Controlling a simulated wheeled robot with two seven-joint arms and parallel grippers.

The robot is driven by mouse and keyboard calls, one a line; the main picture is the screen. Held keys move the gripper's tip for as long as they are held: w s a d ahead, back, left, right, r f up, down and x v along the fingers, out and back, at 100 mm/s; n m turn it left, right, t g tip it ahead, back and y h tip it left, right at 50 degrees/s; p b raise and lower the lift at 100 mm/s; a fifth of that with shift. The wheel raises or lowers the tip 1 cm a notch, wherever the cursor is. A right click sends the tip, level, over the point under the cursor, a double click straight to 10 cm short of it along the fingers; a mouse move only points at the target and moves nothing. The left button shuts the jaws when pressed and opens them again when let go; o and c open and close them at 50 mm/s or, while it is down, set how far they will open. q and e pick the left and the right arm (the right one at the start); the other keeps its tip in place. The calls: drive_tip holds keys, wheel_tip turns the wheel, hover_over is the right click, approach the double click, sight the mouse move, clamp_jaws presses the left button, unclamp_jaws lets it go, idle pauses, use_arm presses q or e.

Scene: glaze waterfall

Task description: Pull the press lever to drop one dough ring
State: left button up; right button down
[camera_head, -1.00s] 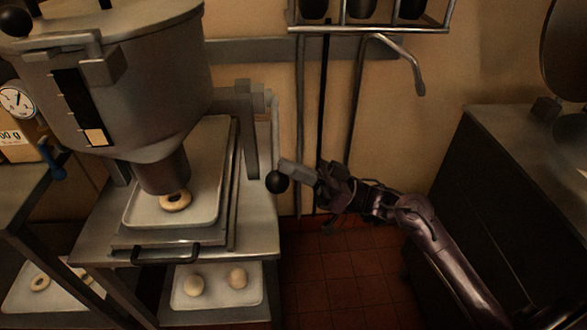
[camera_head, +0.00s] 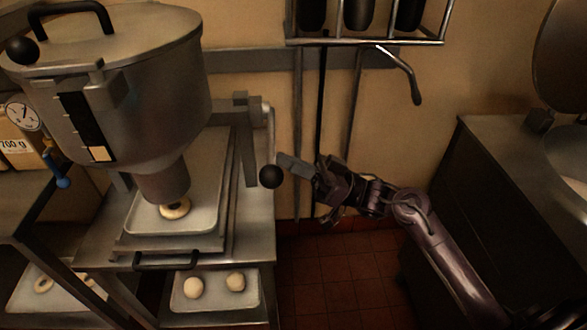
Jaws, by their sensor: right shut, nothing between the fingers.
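The dough press (camera_head: 150,90) is a large metal hopper with a nozzle at left. Its lever has a black ball knob (camera_head: 271,176), beside the metal arm hanging at the press's right side. My right gripper (camera_head: 283,162) is shut and empty, its fingertips close to the knob's upper right; I cannot tell whether they touch it. A dough ring (camera_head: 175,208) lies under the nozzle on a pale tray (camera_head: 205,215). My left gripper does not show.
A lower tray (camera_head: 215,303) holds two dough balls. A dial gauge (camera_head: 23,114) is at far left. A wall rack (camera_head: 365,41) with hanging tools is above, and a dark cabinet (camera_head: 500,180) stands at right. Tiled floor (camera_head: 340,275) lies open between.

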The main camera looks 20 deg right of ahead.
drive_tip(key=b+v, duration=0.2)
drive_tip(key=v, duration=0.8)
